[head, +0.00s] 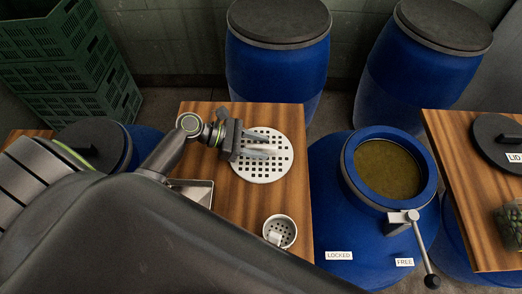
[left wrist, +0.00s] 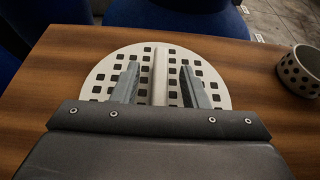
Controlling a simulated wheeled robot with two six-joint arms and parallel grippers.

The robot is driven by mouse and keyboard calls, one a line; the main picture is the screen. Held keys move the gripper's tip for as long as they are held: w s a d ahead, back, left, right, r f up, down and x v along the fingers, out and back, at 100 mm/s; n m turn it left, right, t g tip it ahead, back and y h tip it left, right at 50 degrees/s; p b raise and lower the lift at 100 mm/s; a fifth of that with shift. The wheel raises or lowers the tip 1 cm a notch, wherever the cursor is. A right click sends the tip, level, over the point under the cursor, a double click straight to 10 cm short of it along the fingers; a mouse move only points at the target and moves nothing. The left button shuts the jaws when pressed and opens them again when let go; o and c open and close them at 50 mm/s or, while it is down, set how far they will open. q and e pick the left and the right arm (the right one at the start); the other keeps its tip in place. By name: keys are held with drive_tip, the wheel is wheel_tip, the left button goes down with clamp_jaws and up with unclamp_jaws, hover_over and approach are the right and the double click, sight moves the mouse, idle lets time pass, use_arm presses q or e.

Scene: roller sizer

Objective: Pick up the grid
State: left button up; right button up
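The grid is a round white plate with square holes (head: 278,170), lying flat on the wooden table. In the left wrist view the grid (left wrist: 103,75) has a raised white bar (left wrist: 160,72) across its middle. My left gripper (head: 266,152) is over the grid in the head view. In the left wrist view its two grey fingers (left wrist: 160,82) are apart, one on each side of the bar, with gaps showing between. The fingers hide parts of the grid. I cannot tell whether the fingertips touch the plate. My right gripper is not in view.
A white perforated cup (head: 280,231) stands near the table's front right corner (head: 298,205). A metal tray (head: 195,190) lies left of it. An open blue barrel (head: 325,175) with a lever (head: 422,250) stands right. Another table (head: 465,190) holds a dark lid (head: 500,137).

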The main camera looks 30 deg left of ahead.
use_arm(q)
clamp_jaws()
drive_tip(key=shift+r, duration=0.1)
